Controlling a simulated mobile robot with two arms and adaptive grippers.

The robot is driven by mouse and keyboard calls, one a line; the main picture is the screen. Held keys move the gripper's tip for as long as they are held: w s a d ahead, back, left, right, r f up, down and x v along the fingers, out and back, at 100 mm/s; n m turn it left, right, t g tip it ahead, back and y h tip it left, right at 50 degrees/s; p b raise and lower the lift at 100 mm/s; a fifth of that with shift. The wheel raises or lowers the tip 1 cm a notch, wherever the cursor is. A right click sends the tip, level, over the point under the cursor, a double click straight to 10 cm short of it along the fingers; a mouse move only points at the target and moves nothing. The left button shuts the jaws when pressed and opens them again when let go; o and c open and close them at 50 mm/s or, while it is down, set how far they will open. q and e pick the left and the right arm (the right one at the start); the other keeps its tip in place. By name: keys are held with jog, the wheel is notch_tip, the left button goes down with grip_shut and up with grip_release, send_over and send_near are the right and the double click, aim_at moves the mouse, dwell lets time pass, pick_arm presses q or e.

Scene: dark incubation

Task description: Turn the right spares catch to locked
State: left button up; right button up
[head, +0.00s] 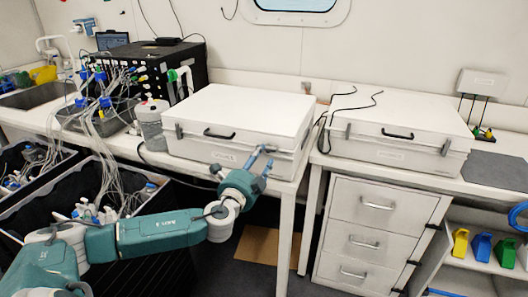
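Two closed white cases stand on the bench, and their labels are too small to read. The left case (235,105) has a dark handle (219,134) and a grey catch (179,131) at the left of its front. My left gripper (267,157) is at the right part of that front, where it covers any catch; its fingers look apart, and contact cannot be told. The right case (400,115) has a left catch (347,131), a dark handle (397,134) and a right catch (445,147), all clear of my gripper. My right gripper is not in view.
A white jar (152,125) stands left of the left case. A black cable (335,112) lies between the cases. A drawer unit (375,230) is below the bench at right. Bins with tubes and bottles (95,210) are at lower left. A dark mat (495,170) lies at right.

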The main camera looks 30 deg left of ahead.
aim_at(266, 151)
pick_arm(q)
jog(key=shift+x, duration=1.7)
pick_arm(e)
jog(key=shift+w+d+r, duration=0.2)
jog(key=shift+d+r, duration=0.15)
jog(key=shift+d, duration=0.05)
pick_arm(q)
grip_shut()
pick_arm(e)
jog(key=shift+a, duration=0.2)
